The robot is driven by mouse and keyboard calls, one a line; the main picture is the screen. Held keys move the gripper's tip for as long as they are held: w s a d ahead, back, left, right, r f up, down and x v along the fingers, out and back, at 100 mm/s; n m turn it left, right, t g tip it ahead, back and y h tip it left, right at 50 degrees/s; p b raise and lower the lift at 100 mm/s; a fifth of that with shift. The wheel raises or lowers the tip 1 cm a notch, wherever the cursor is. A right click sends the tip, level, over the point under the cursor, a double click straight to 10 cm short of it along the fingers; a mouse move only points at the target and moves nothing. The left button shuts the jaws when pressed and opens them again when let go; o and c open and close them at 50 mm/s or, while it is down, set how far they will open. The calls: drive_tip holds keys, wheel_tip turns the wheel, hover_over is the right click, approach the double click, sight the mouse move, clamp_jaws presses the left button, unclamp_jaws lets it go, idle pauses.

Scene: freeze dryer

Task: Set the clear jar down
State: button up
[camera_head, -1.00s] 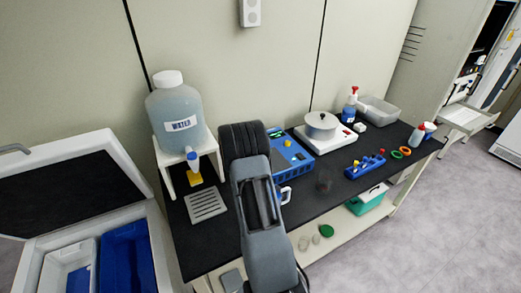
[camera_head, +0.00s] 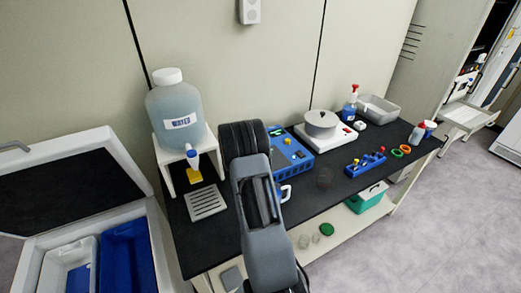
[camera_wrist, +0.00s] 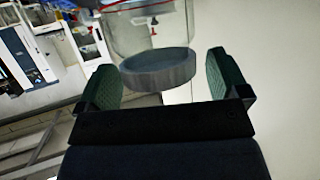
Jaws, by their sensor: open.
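In the wrist view, a clear jar (camera_wrist: 150,38) with a thick grey disc-shaped end (camera_wrist: 158,72) stands out between the two green finger pads of my gripper (camera_wrist: 173,75). The pads are spread, and a gap shows on each side of the grey end. My gripper is hidden behind my arm in the head view.
A blue rack (camera_head: 291,158), a white device with a round pot (camera_head: 321,124) and a blue holder (camera_head: 366,163) stand on the bench. A water jug (camera_head: 174,108) is on a stand at left, beside a grey grate (camera_head: 206,202). An open cooler (camera_head: 55,235) is at lower left.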

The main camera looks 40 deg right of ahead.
drive_tip(key=shift+r+p, duration=0.2)
drive_tip(key=shift+p, duration=0.15)
drive_tip(key=w+b+v, duration=0.1)
drive_tip(key=b+v, duration=0.3)
drive_tip(key=v, duration=0.7)
drive_tip(key=s+a+r+n+t+y, duration=0.1)
drive_tip(key=s+a+n+y, duration=0.3)
drive_tip(key=a, duration=0.6)
drive_tip(key=s+a+r+n+t+y, duration=0.1)
drive_tip(key=s+a+r+n+y, duration=0.2)
drive_tip(key=s+a+n+y, duration=0.2)
drive_tip(key=s+a+r+n+t+y, duration=0.1)
drive_tip(key=s+a+r+n+y, duration=0.2)
drive_tip(key=s+a+n, duration=0.5)
drive_tip(key=shift+s+a+y, duration=0.7)
drive_tip(key=shift+s+a, duration=0.5)
drive_tip(key=shift+a, duration=2.15)
